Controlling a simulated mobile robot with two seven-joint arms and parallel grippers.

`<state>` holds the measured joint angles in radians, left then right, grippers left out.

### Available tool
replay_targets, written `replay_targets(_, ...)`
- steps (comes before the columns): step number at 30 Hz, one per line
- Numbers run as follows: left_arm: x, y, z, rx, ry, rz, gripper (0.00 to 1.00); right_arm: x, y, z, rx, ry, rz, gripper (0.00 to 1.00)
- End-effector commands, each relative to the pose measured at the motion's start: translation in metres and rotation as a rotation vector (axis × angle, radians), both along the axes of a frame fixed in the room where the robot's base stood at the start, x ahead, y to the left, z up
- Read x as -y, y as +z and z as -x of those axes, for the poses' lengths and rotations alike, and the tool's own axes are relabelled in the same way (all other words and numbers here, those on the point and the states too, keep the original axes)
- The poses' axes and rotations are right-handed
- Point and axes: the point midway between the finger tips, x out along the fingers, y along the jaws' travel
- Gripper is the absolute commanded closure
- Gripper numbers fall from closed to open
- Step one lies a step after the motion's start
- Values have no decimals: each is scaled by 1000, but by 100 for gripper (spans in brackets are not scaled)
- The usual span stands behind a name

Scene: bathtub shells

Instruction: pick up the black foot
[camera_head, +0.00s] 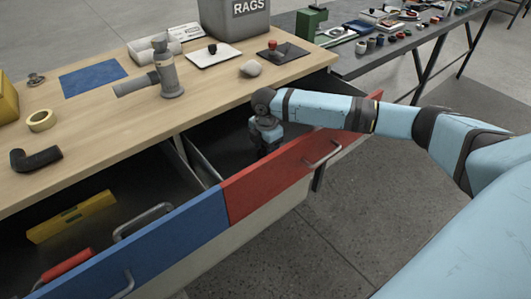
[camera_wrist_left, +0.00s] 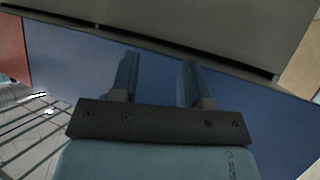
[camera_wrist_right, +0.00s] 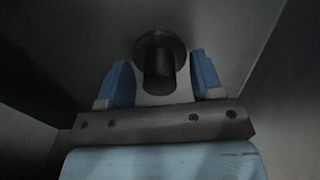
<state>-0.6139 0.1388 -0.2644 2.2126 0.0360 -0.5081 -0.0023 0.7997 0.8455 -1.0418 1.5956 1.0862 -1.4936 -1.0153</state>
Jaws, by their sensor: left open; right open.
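The black foot (camera_wrist_right: 158,62) shows in the right wrist view as a dark round flange with a short cylinder. It is in the drawer behind the red front (camera_head: 290,160). My right gripper (camera_wrist_right: 161,76) is open, with its blue fingers to either side of the foot's cylinder in the picture; I cannot tell if they touch it. In the head view the right gripper (camera_head: 267,150) reaches down into this drawer, and the foot is hidden there. My left gripper (camera_wrist_left: 158,74) is open and empty, facing a blue drawer front (camera_wrist_left: 80,60).
The open blue-fronted drawer (camera_head: 170,235) holds a yellow level (camera_head: 72,217) and a red-handled tool. On the wooden worktop (camera_head: 110,140) are a black elbow (camera_head: 36,159), tape roll (camera_head: 41,121), grey pipe fitting (camera_head: 168,75) and rags bin (camera_head: 235,15). The drawer walls stand close around my right gripper.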

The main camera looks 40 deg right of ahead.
Motion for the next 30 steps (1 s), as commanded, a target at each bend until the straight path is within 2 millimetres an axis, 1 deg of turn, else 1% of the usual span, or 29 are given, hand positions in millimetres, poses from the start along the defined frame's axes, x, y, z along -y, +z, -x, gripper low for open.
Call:
replay_targets(3,0,3,0,4,-1,2,57,0,1,0,0,0,0,40)
replay_targets(5,0,3,0,5,-1,2,57,0,1,0,0,0,0,54)
replay_targets(6,0,3,0,5,-1,2,57,0,1,0,0,0,0,63)
replay_targets(8,0,3,0,5,-1,2,57,0,1,0,0,0,0,77)
replay_targets(9,0,3,0,4,0,0,57,0,1,0,0,0,0,86)
replay_targets(10,0,3,0,4,0,0,57,0,1,0,0,0,0,93)
replay_targets(11,0,3,0,4,0,0,57,0,1,0,0,0,0,94)
replay_targets(18,-1,-1,0,-2,1,-3,57,0,2,0,1,0,0,94)
replay_targets(20,-1,-1,0,-3,2,-3,57,0,5,0,1,0,0,94)
replay_targets(22,-2,1,0,-5,2,-5,57,0,12,-1,1,-1,1,94)
replay_targets(23,-2,2,0,-6,2,-6,57,0,16,-1,1,-1,1,94)
replay_targets(26,-3,5,0,-8,3,-10,57,0,37,-1,4,0,1,94)
replay_targets(30,-4,10,1,-12,4,-20,57,0,77,-1,4,0,0,94)
